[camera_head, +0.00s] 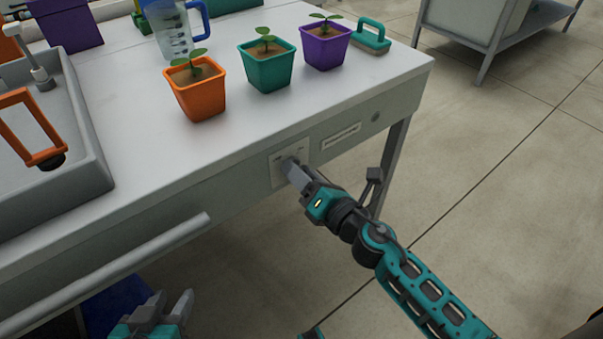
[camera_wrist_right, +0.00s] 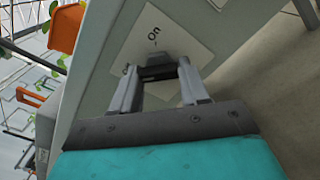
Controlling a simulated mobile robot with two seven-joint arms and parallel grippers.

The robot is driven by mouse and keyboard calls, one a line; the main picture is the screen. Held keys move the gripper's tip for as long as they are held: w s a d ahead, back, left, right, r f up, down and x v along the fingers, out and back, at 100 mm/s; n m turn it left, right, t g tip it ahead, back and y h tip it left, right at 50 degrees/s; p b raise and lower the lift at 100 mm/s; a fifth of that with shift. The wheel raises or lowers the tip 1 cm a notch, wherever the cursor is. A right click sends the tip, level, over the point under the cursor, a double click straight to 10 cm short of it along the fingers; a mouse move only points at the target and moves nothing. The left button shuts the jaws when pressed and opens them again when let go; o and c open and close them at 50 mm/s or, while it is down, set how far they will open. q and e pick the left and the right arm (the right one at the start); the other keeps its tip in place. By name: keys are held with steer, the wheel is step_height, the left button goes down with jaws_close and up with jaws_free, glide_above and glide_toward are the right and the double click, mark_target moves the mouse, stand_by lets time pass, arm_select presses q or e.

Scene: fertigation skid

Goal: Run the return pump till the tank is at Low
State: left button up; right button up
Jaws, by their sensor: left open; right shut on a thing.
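My right gripper (camera_head: 293,170) is at a pale switch plate (camera_head: 276,171) on the front of the bench. In the right wrist view its two fingers (camera_wrist_right: 158,76) are shut on a dark switch knob (camera_wrist_right: 156,60) on the plate (camera_wrist_right: 178,32). The word "On" is printed on the plate beyond the knob. A second label is partly hidden by a finger. The knob's exact setting is hard to tell. My left gripper (camera_head: 168,303) is open and empty, low in front of the bench at the lower left. I cannot make out a tank level.
Orange (camera_head: 195,91), teal (camera_head: 266,68) and purple (camera_head: 325,45) seedling pots stand on the bench top (camera_head: 140,130). A jug with a blue handle (camera_head: 172,28) stands behind them. A grey basin (camera_head: 85,150) is at left. A rail (camera_head: 150,255) runs along the bench front. Floor at right is clear.

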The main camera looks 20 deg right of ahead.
stand_by(0.3)
arm_select(q)
steer(key=shift+f, duration=0.2)
arm_select(e)
steer(key=o, duration=1.1)
steer(key=shift+c, duration=0.2)
arm_select(q)
steer(key=shift+w+d+f+b, duration=0.1)
steer(key=shift+d+f+b, duration=0.3)
steer(key=shift+b, duration=0.85)
arm_select(e)
steer(key=v, duration=1.3)
steer(key=shift+r, duration=0.1)
arm_select(q)
steer(key=shift+a, duration=0.1)
